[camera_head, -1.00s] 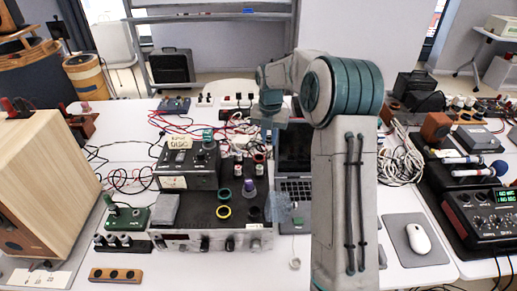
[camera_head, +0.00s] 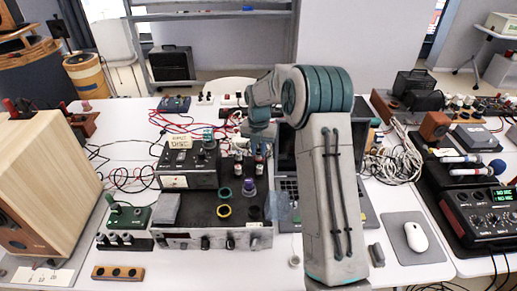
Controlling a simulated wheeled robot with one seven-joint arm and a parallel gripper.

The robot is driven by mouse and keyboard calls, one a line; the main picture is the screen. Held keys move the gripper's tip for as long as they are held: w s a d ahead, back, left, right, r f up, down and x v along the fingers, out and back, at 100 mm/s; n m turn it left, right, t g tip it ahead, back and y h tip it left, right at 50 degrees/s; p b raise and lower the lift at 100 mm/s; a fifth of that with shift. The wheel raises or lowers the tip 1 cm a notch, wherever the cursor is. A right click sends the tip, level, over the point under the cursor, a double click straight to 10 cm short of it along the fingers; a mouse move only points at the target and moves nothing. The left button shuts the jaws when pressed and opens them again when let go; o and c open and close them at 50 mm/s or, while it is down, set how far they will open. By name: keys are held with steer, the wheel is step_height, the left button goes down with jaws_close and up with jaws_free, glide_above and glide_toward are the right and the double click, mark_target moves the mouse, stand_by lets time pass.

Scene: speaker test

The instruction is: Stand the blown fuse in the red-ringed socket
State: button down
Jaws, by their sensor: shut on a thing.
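My gripper (camera_head: 262,131) hangs at the end of my arm above the back right of the dark-topped device (camera_head: 190,215). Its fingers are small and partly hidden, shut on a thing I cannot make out. Two small upright pieces with pale and red parts, a left one (camera_head: 238,164) and a right one (camera_head: 258,166), stand at the back of the dark top, below my gripper. In front of them are a teal ring (camera_head: 225,193), a yellow ring (camera_head: 224,211) and a purple piece (camera_head: 249,187). I cannot make out the red-ringed socket or tell which piece is the blown fuse.
A black box (camera_head: 188,168) with a label stands left on the device. A laptop (camera_head: 289,187) is partly behind my arm. A wooden speaker (camera_head: 45,185) stands left, a wooden strip with holes (camera_head: 118,273) front left. A mouse (camera_head: 416,236) and mixer (camera_head: 475,215) are right.

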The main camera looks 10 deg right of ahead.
mark_target(259, 151)
steer(key=shift+f, duration=0.2)
steer(key=c, duration=1.3)
jaws_free()
steer(key=shift+r, duration=0.1)
step_height(259, 151, up, 12)
steer(key=s+r+m, duration=0.5)
steer(key=s+m, duration=0.1)
steer(key=s, duration=0.1)
steer(key=s+m+t, duration=0.1)
steer(key=s+m, duration=0.7)
steer(key=s, duration=0.1)
steer(key=s+f+m+t, duration=0.1)
steer(key=s+m, duration=0.7)
steer(key=s, duration=0.2)
steer(key=s+f+m+t, duration=0.1)
steer(key=s+m, duration=0.7)
steer(key=s, duration=0.1)
steer(key=shift+s+b, duration=0.25)
steer(key=shift+b, duration=0.1)
